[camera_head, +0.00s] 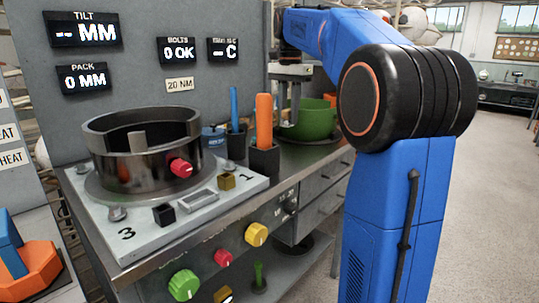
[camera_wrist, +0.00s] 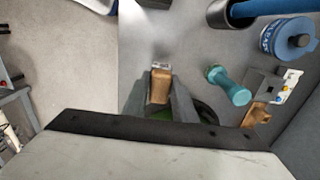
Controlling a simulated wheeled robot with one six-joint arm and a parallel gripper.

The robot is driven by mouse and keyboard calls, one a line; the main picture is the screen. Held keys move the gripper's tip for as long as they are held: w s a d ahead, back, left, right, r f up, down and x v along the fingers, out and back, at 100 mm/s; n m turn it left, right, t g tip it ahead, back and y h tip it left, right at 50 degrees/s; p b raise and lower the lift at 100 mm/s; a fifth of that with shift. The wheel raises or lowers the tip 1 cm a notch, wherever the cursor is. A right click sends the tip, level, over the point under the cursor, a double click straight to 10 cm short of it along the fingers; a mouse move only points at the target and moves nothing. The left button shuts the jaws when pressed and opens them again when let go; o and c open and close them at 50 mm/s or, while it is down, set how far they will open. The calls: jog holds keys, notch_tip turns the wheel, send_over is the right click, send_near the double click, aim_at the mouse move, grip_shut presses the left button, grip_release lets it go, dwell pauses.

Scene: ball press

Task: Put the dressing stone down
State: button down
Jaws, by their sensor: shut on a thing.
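My gripper (camera_head: 288,118) hangs pointing down beside the green bowl, past the orange-handled tool. In the wrist view my gripper (camera_wrist: 160,90) is shut on a small tan-brown block with a pale grey end (camera_wrist: 160,87), which I take for the dressing stone. The stone sits between the two grey fingers, above the grey bench top (camera_wrist: 190,45). I cannot tell whether it touches the surface. In the head view the stone cannot be made out.
The green bowl (camera_head: 318,118) is close to my gripper. A teal dumbbell-shaped object (camera_wrist: 229,85), a blue-lidded jar (camera_wrist: 287,38) and another brown piece (camera_wrist: 257,114) lie to the right. An orange handle (camera_head: 264,120) stands upright nearby. Bare bench shows above the stone in the wrist view.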

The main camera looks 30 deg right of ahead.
notch_tip(320, 180, down, 5)
jog(key=shift+a, duration=0.15)
jog(key=shift+f, duration=2.35)
jog(key=shift+f, duration=0.1)
jog(key=c, duration=1.5)
grip_release()
jog(key=shift+o, duration=0.2)
notch_tip(320, 180, up, 12)
jog(key=shift+r, duration=0.1)
